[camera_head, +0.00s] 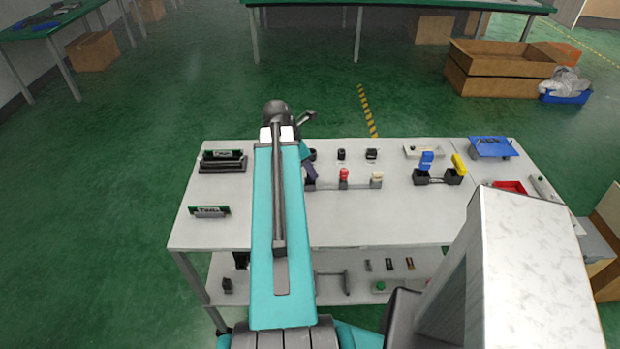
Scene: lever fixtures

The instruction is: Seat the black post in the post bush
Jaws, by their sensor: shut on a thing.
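My gripper (310,171) shows only as a small dark tilted shape beside the right edge of my teal arm. It is over the left end of a dark rail (360,186) on the bench. Its fingertips are too small and too covered to make out. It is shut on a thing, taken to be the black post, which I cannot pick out. The rail carries a red-topped piece (343,174) and a cream-topped piece (377,176). The post bush is not clear; the rail's left end is partly hidden by the gripper, so I cannot tell whether post and bush touch.
Small black parts (341,154) (371,154) stand behind the rail. Blue (427,161) and yellow (458,164) levers are to the right, with a blue stand (490,147) beyond. Green boards (209,211) stand at left. The bench front (380,225) is clear.

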